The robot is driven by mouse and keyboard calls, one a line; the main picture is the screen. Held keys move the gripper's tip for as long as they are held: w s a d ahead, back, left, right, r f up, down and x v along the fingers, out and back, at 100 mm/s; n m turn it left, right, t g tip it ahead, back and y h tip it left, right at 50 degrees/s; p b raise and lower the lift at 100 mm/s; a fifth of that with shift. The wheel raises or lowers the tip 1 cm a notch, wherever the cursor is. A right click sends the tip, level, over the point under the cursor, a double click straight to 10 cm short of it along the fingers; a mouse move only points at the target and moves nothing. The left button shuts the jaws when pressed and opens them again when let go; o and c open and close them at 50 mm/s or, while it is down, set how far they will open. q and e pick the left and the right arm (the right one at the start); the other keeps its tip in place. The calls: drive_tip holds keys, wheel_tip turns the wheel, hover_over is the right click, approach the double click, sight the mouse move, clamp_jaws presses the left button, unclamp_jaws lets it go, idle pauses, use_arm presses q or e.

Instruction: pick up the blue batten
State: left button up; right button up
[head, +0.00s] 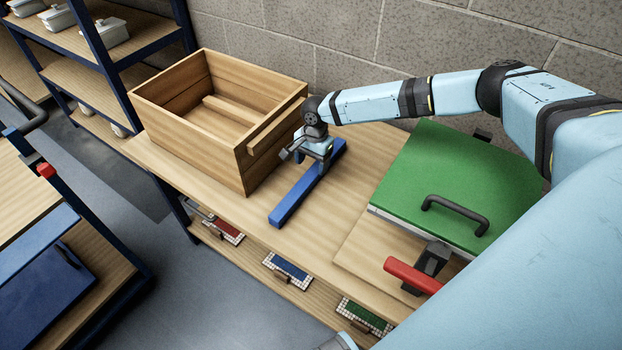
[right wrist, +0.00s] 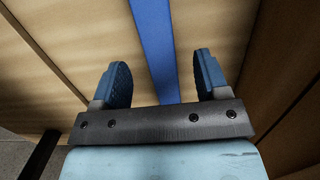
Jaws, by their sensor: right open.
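The blue batten (head: 290,203) lies flat on the wooden bench top, between the wooden crate and the green-lidded box. My right gripper (head: 309,154) is over the far part of the batten, and its arm and wrist hide some of it. In the right wrist view the batten (right wrist: 155,45) runs between the two spread fingers of the open gripper (right wrist: 163,75), with a gap on each side. My left gripper is not in view.
The open wooden crate (head: 190,143) stands close to the left of my right gripper. The green-lidded box (head: 450,180) with a black handle is at the right, with a red handle (head: 412,275) in front. Bench top is clear around the batten's near end.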

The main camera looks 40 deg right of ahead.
sight(311, 174)
drive_tip(key=f, duration=0.5)
drive_tip(key=shift+s+a+b, duration=0.2)
drive_tip(key=shift+a+b, duration=0.1)
drive_tip(key=shift+b, duration=0.1)
drive_tip(key=shift+c, duration=0.5)
drive_tip(key=c, duration=1)
